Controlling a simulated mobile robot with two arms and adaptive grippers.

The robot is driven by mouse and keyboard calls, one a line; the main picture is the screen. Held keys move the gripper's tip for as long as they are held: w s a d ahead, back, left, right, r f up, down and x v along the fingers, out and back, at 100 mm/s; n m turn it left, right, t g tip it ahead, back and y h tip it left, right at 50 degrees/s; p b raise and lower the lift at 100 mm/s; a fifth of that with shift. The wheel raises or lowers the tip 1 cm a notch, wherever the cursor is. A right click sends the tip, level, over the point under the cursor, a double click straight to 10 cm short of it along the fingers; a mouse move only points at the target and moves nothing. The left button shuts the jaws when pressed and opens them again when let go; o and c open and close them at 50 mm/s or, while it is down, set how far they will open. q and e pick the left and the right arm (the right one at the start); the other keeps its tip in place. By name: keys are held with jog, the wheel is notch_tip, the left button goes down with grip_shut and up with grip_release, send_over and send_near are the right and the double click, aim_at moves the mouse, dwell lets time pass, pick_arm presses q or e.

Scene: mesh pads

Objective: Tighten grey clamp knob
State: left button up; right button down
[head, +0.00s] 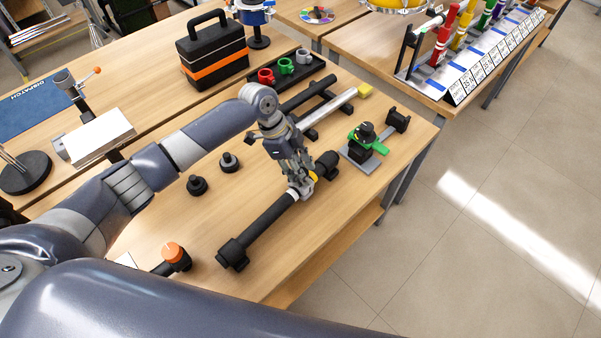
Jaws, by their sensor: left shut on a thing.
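A light grey clamp (304,191) sits around a long black tube (266,220) that lies across the workbench. My left gripper (300,173) reaches down from above onto this clamp. Its fingers are shut at the clamp's top, where the knob would be. The fingers hide the knob, so its shape and how far it is turned do not show. A small yellow part (313,176) shows beside the clamp. My right gripper is not in view.
A black tray with red (266,77), green (286,66) and grey pieces lies behind the gripper. A black toolbox (213,55) stands further back. A green-handled fixture (362,147) is at right. Two black knobs (197,185) and an orange-topped piece (173,253) stand at left.

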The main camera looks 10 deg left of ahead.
pick_arm(q)
jog(key=shift+m+g+b, duration=0.5)
jog(key=shift+m+b, duration=0.3)
jog(key=shift+m, duration=0.4)
jog(key=o, duration=1.1)
jog(key=shift+c, duration=0.2)
jog(key=v, duration=1.2)
jog(key=shift+d, duration=0.2)
